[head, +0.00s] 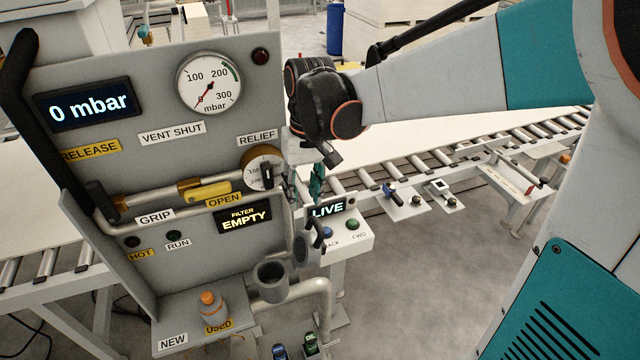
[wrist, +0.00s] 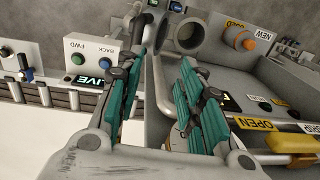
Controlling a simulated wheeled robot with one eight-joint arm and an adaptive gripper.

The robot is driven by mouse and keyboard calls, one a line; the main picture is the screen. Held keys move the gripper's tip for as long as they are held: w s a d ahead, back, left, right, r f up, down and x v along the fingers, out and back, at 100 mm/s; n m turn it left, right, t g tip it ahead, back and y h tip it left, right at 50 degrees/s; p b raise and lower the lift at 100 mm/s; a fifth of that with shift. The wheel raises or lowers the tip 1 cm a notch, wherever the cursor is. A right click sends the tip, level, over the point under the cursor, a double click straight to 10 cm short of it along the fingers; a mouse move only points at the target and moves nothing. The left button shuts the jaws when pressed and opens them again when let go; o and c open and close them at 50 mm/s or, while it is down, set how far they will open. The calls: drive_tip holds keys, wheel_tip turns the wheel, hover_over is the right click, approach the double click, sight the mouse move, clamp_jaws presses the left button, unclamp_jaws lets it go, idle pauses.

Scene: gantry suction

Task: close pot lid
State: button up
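The grey filter pot (head: 271,277) stands open at the lower right of the panel, its dark bore facing up. Its round grey lid (head: 303,249) stands tilted up at the pot's right side, with a black handle (head: 317,235). My gripper (head: 305,192) points down above the lid, in front of the panel's right edge, partly hidden by the wrist. In the wrist view the gripper (wrist: 170,60) shows two teal fingers spread apart with nothing held between them. The pot's opening (wrist: 190,35) shows beyond the fingertips.
An orange-capped filter (head: 209,304) stands on the USED shelf left of the pot. A button box (head: 345,230) marked LIVE is close on the right. The panel (head: 110,190) carries a gauge, a relief knob and a yellow OPEN handle. A roller conveyor (head: 400,168) runs behind.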

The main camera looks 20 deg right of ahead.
drive_tip(key=shift+s+d+r, duration=0.1)
drive_tip(key=shift+s+r, duration=0.05)
drive_tip(key=shift+r, duration=0.8)
drive_tip(key=shift+s+r, duration=0.1)
drive_tip(key=shift+r, duration=0.85)
